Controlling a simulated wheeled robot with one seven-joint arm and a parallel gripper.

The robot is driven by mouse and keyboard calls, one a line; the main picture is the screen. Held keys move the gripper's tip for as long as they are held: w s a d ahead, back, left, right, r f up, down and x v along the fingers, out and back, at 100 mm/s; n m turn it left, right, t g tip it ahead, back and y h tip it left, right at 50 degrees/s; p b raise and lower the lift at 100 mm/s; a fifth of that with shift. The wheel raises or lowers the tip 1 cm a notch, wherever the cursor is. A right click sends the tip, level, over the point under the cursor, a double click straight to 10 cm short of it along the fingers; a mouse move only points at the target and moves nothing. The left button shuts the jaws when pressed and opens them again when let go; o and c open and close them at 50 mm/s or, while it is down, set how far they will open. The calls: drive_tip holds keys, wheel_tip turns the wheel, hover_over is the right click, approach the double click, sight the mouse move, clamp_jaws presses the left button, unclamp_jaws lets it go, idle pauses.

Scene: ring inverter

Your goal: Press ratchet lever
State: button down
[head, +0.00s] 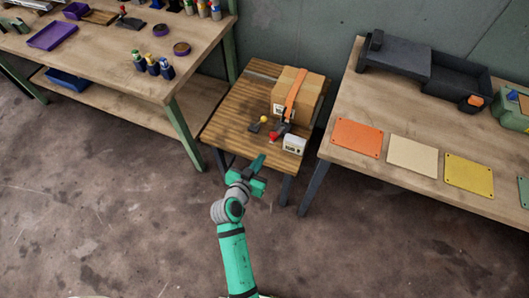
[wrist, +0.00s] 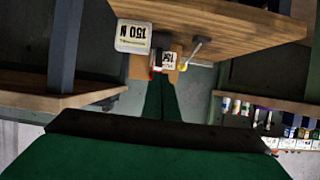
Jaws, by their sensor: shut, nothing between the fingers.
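A cardboard box (head: 289,103) with an orange strap (head: 296,88) over it stands on the small wooden table (head: 230,108). In front of it is a dark ratchet (head: 283,127) with a red part (head: 273,138). A lever with a yellow knob (head: 263,119) is left of it. A white display (head: 294,144) stands to the right; in the wrist view it appears upside down (wrist: 134,37) and seems to read 150 N. The yellow knob (wrist: 184,67) shows there too. My gripper (head: 259,161) is shut and empty, just in front of the table's near edge, apart from the ratchet.
A workbench (head: 130,65) with bottles and a purple tray (head: 52,36) stands at left. Another bench (head: 345,105) at right carries orange, cream and yellow plates and a dark bin (head: 455,80). The floor (head: 130,220) around my arm is clear.

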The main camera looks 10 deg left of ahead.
drive_tip(key=shift+v, duration=1.55)
drive_tip(key=shift+f, duration=0.15)
